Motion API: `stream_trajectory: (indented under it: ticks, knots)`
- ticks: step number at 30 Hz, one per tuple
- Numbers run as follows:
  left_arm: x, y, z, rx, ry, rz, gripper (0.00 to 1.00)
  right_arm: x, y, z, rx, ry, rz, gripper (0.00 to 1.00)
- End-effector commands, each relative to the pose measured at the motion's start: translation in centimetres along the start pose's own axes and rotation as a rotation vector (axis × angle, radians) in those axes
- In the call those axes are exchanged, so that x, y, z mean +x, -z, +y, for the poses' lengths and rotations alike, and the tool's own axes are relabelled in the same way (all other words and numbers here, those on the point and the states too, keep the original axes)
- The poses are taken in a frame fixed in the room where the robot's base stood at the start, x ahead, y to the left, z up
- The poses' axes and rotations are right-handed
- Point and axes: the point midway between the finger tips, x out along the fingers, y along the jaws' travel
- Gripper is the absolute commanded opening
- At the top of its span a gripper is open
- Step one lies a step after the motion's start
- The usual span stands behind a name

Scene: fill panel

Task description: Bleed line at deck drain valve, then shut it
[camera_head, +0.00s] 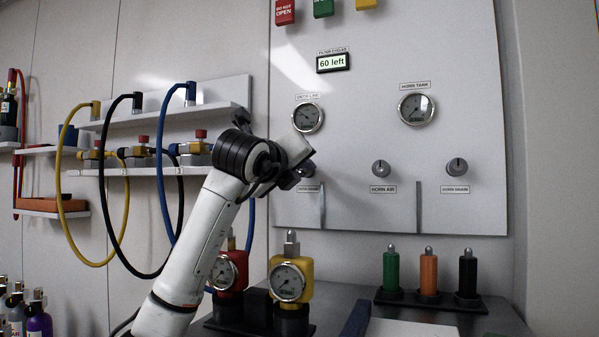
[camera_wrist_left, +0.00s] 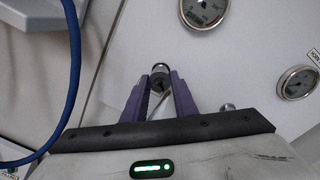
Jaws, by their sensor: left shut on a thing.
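The left knob (camera_head: 306,172) on the white panel sits below a round gauge (camera_head: 307,117); the label under it is too small to read surely. My left gripper (camera_head: 300,176) is at this knob, and the wrist largely covers it in the head view. In the left wrist view, the purple fingers (camera_wrist_left: 159,92) are closed on either side of the dark round knob (camera_wrist_left: 160,77). The gauge also shows there at the top (camera_wrist_left: 205,10). The gauge's needle is too small to read surely. My right gripper is not in view.
The HORN AIR knob (camera_head: 381,168) and another knob (camera_head: 457,167) are to the right, with the HORN TANK gauge (camera_head: 417,108) above. A display (camera_head: 333,63) reads "60 left". Blue hose (camera_head: 163,170) hangs close left of my arm. Yellow gauge unit (camera_head: 291,279) stands below.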

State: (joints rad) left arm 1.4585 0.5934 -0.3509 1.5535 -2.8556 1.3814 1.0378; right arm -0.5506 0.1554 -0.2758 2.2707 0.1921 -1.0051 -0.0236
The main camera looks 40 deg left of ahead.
Motion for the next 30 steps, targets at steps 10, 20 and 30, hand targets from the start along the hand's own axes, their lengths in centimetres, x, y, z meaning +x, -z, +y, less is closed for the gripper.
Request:
stream_trajectory:
  ticks: [10, 20, 30]
  knots:
    - [0.06, 0.41, -0.03, -0.024, -0.001, 0.011, 0.03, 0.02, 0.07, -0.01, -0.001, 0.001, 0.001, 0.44]
    - [0.04, 0.33, -0.04, -0.023, 0.0, 0.009, 0.43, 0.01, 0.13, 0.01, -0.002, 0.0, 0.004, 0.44]
    - [-0.38, 0.04, -0.05, -0.023, 0.001, 0.003, 0.43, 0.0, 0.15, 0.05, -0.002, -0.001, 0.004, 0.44]
